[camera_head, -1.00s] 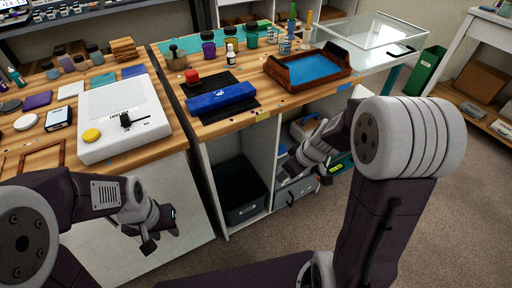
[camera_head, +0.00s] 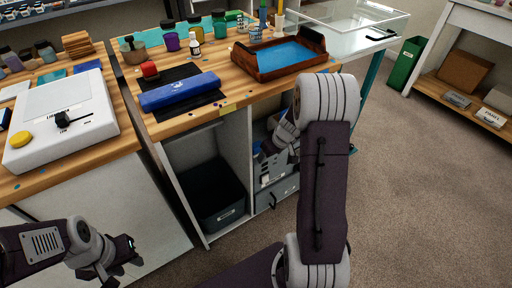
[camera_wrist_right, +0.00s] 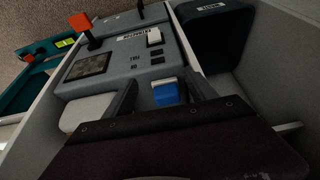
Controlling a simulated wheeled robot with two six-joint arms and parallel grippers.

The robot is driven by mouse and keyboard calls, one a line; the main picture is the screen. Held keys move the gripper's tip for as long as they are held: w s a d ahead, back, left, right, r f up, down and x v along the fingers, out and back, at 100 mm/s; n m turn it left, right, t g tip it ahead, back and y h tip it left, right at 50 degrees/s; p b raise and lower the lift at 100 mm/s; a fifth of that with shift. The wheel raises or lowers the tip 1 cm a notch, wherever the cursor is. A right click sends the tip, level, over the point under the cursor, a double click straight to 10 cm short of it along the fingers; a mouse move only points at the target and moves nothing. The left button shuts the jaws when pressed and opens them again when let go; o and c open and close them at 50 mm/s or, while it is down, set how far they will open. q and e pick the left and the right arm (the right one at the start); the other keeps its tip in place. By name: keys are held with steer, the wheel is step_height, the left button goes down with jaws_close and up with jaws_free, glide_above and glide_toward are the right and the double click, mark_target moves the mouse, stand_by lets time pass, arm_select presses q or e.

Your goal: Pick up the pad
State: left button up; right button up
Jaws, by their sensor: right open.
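In the right wrist view, a small blue block with a pale top (camera_wrist_right: 166,92) shows between the fingers of my open right gripper (camera_wrist_right: 163,90). It may be the pad; I cannot tell for sure. Nothing visibly touches it. A white rounded piece (camera_wrist_right: 86,112) lies to the left of the fingers. In the head view my right arm reaches to the open cabinet under the bench, and its upper links hide most of the gripper. My left gripper (camera_head: 112,273) hangs low at the left, in front of the white cabinet front; its finger gap is unclear.
A grey device with a dark screen (camera_wrist_right: 89,64) and an orange knob (camera_wrist_right: 80,22) stands close ahead of the right gripper. A dark bin (camera_head: 213,192) sits in the left cabinet bay. The bench above carries a blue roll (camera_head: 180,91) and a wooden tray (camera_head: 262,70).

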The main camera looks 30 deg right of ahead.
mark_target(258, 146)
steer(key=w, duration=0.4)
steer(key=w+p, duration=0.1)
steer(key=w, duration=0.1)
steer(key=shift+w+a, duration=0.3)
steer(key=shift+w, duration=0.05)
steer(key=b+x, duration=0.1)
steer(key=x, duration=0.4)
steer(key=shift+w+f+b, duration=0.1)
steer(key=shift+b, duration=0.25)
arm_select(q)
steer(key=shift+r, duration=0.1)
arm_select(e)
steer(key=c, duration=1.1)
